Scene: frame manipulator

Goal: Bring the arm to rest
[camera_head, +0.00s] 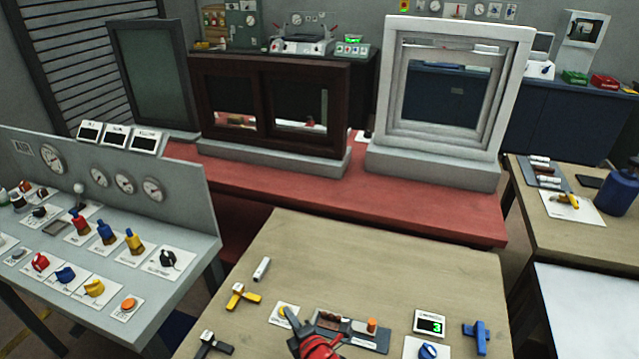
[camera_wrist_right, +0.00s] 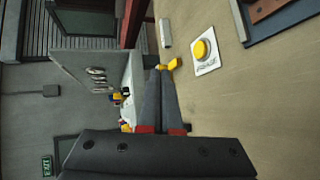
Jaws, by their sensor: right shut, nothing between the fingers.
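My right gripper (camera_head: 290,313) shows at the bottom middle of the head view, over the wooden table (camera_head: 385,262). It has grey fingers and red parts behind them. In the right wrist view its two fingers (camera_wrist_right: 159,72) meet at their tips with nothing between them. A yellow button on a white plate (camera_wrist_right: 203,51) lies to the right of the fingertips in that view. A yellow-handled tool (camera_wrist_right: 173,65) appears just beside the tips; I cannot tell whether they touch. My left gripper is not in view.
The tool also shows in the head view (camera_head: 241,296), near a white cylinder (camera_head: 262,269). A tray (camera_head: 370,340), a blue knob (camera_head: 428,351) and a blue T-shaped piece (camera_head: 478,336) are to the right. A grey control panel (camera_head: 150,262) stands left. The table's far half is clear.

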